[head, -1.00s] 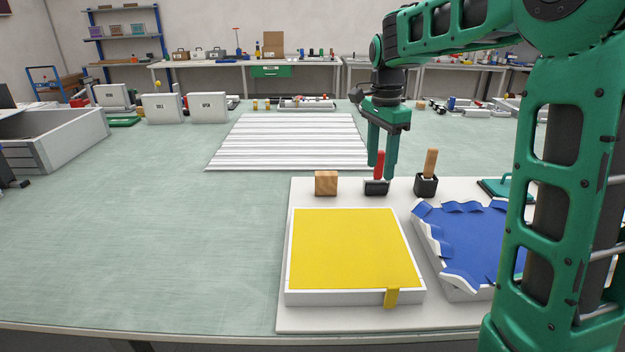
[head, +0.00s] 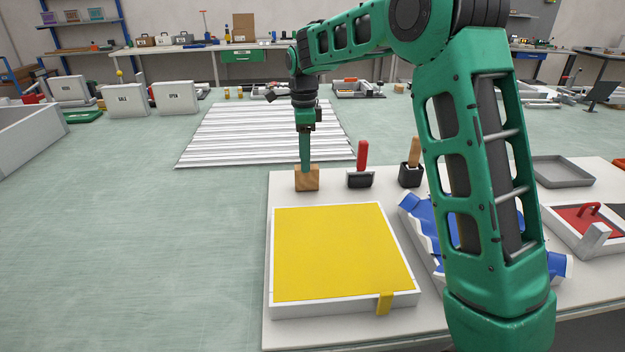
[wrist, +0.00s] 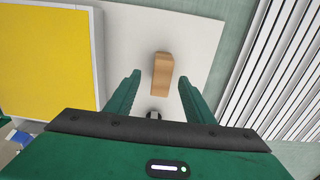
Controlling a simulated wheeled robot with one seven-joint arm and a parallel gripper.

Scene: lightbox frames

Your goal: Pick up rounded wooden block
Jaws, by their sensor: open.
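The wooden block (head: 307,180) stands on the white board, behind the yellow-covered tray, in the head view. It also shows in the wrist view (wrist: 163,74) as a tan block ahead of the fingers. My gripper (head: 305,166) is above the block in the head view, and its finger hides part of the block. In the wrist view my gripper (wrist: 160,82) has its two green fingers spread apart, with the block lying between their lines and just beyond the tips. Nothing is held. I cannot tell how high the fingertips are above the block.
The yellow-covered tray (head: 340,250) is in front of the block. A red-handled tool (head: 361,168) and a wooden-handled tool in a black holder (head: 411,170) stand to the right. A blue cloth-lined tray (head: 420,215) is partly hidden by my arm. White slats (head: 260,135) lie behind.

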